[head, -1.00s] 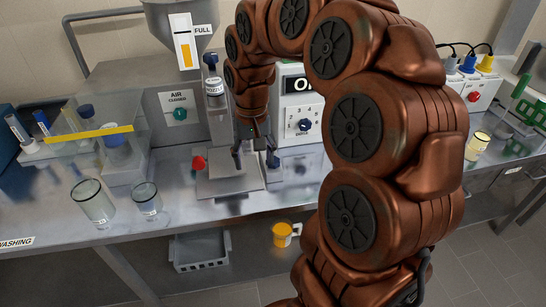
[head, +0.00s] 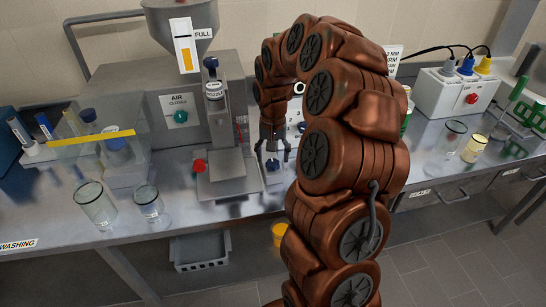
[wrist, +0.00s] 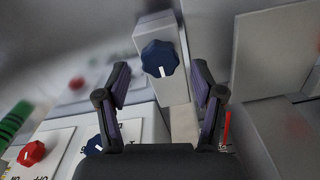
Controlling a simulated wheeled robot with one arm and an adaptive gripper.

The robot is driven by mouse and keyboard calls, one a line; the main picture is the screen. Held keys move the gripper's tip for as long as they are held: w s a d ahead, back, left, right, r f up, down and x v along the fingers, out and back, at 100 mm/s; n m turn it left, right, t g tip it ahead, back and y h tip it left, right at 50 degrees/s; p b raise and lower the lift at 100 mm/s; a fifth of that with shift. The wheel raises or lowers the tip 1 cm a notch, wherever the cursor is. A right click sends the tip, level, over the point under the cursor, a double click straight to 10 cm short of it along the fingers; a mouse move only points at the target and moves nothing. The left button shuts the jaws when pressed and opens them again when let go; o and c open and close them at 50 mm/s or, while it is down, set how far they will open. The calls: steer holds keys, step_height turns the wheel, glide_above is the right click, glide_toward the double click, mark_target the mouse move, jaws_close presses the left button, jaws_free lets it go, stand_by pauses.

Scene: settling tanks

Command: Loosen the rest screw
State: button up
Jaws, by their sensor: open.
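A dark blue lobed knob with a white line (wrist: 160,60) sits on the face of a pale upright block (wrist: 176,93) in the wrist view. It looks like the rest screw, but no label on it can be read. My gripper (wrist: 162,78) is open and empty, with one finger on each side of the knob in the picture. I cannot tell whether the tips touch it. In the head view my gripper (head: 272,152) points down over the bench, and a small dark blue part (head: 272,164) shows just below and between its fingers.
A metal stand (head: 228,170) with a red knob (head: 199,166) is just left of my gripper. Glass beakers (head: 96,205) stand at the left and more (head: 452,137) at the right. A white box with plugs (head: 455,92) is at the back right.

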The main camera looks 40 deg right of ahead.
steer(key=shift+f, duration=1.05)
steer(key=c, duration=1.1)
steer(key=shift+c, duration=0.2)
steer(key=n+b, duration=0.1)
steer(key=n, duration=0.1)
steer(key=n+b, duration=0.1)
steer(key=b, duration=0.1)
steer(key=shift+f+n, duration=0.2)
steer(key=shift+n, duration=0.2)
steer(key=n+b, duration=0.2)
steer(key=n, duration=0.2)
steer(key=shift+w+r+n, duration=0.1)
steer(key=shift+n, duration=0.2)
steer(key=n+b, duration=0.1)
steer(key=n, duration=0.3)
steer(key=shift+a+n, duration=0.1)
steer(key=shift+n, duration=0.2)
steer(key=shift+r+n, duration=0.1)
steer(key=shift+n, duration=2.4)
